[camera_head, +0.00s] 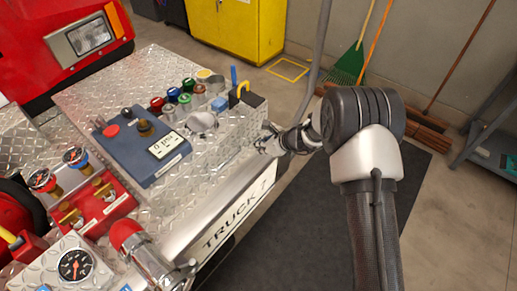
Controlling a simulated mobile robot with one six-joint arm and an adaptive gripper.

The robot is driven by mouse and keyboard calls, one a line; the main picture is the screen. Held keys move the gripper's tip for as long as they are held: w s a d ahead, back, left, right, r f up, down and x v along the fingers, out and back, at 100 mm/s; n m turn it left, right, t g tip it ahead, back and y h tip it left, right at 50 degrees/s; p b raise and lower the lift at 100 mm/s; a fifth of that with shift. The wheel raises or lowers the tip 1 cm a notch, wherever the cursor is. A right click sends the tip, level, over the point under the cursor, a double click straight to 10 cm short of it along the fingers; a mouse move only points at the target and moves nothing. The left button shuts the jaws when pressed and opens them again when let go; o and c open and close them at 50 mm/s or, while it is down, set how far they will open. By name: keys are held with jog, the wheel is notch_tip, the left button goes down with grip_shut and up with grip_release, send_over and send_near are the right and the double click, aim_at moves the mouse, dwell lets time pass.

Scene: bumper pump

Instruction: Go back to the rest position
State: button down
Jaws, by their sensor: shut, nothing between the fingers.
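My gripper (268,141) is small in this view, at the right edge of the diamond-plate bumper (100,77). It is shut with nothing visible between its fingers. It points left toward the bumper's side, close to the white "TRUCK 7" panel (238,213). I cannot tell whether it touches the metal. My arm (370,160) reaches in from the lower right, and its large joint hides part of the floor behind it.
On the bumper are a blue box with a display (142,146), several coloured caps (185,100), a red valve block (92,204) and a gauge (75,265). A yellow cabinet (238,28), brooms (352,62) and a grey shelf (490,140) stand behind. The dark mat (300,245) is clear.

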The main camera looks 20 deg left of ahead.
jog(key=p+v, duration=0.1)
jog(key=v, duration=0.5)
jog(key=shift+w+d, duration=0.15)
jog(key=shift+d, duration=0.2)
jog(key=shift+r, duration=0.15)
jog(key=s+d+r+n, duration=0.3)
jog(key=s+r+n, duration=0.1)
jog(key=r, duration=0.3)
jog(key=s+d+r+n+h, duration=0.1)
jog(key=s+d+r+n, duration=0.2)
jog(key=r, duration=0.4)
jog(key=s+d+r+n, duration=0.3)
jog(key=s+r+n, duration=0.1)
jog(key=r, duration=0.4)
jog(key=s+d+r+n+h, duration=0.1)
jog(key=s+d+n+h, duration=0.1)
jog(key=s+d, duration=0.5)
jog(key=s+d+r+n+t+h, duration=0.1)
jog(key=s+d+r+n+h, duration=0.1)
jog(key=s+d+n, duration=0.3)
jog(key=s+d+r+n+h, duration=0.2)
jog(key=s+d+n+h, duration=0.1)
jog(key=s+d, duration=0.5)
jog(key=shift+s+d+r+n+t, duration=0.2)
jog(key=shift+s+d+n+t, duration=0.1)
jog(key=shift+s+n, duration=0.3)
